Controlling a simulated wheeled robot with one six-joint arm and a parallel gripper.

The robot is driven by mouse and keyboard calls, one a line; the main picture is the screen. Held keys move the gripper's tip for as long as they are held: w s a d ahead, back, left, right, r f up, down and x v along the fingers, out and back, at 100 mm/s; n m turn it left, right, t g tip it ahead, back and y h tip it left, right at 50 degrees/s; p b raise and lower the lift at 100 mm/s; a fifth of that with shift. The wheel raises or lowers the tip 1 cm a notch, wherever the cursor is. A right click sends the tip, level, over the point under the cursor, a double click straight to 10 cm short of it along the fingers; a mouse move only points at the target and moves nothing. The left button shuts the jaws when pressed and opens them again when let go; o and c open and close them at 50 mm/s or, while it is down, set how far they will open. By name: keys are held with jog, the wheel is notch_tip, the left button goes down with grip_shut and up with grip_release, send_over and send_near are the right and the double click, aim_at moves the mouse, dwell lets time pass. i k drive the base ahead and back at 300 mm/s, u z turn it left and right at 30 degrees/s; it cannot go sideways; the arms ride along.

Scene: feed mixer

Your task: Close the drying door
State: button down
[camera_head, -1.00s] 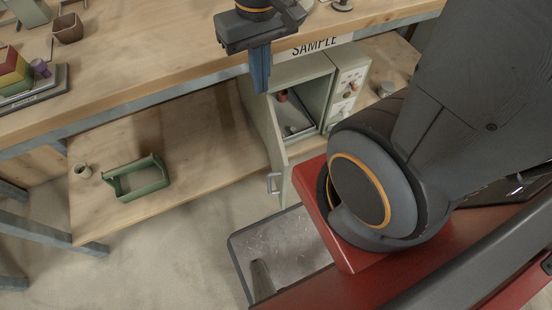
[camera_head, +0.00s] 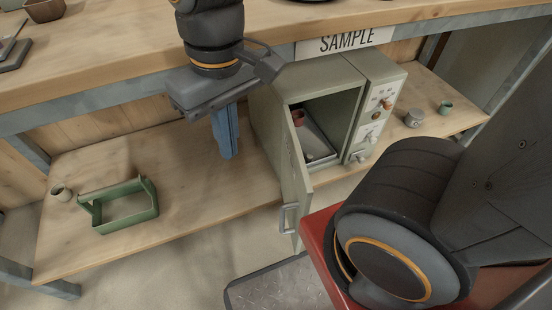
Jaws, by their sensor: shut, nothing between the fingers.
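The drying door (camera_head: 296,190) is a pale green panel with a metal handle (camera_head: 288,217). It stands open, swung out toward the camera from the left side of the green drying oven (camera_head: 351,100). The oven sits on the lower shelf under the SAMPLE sign. Inside the oven are a tray (camera_head: 318,145) and a small red-brown cup (camera_head: 298,117). My gripper (camera_head: 227,150) points down with blue fingers shut and empty. In the picture it is left of the oven and the door, apart from the handle.
A green open carrier (camera_head: 118,208) and a small cup (camera_head: 61,192) stand on the lower shelf (camera_head: 190,215) at left. Small pots (camera_head: 414,118) stand right of the oven. The wooden worktop (camera_head: 120,55) lies above. A metal floor plate (camera_head: 270,285) lies below the door.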

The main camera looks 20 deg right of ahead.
aim_at(297, 189)
jog(key=u, duration=0.9)
jog(key=k, duration=0.85)
jog(key=z, duration=0.85)
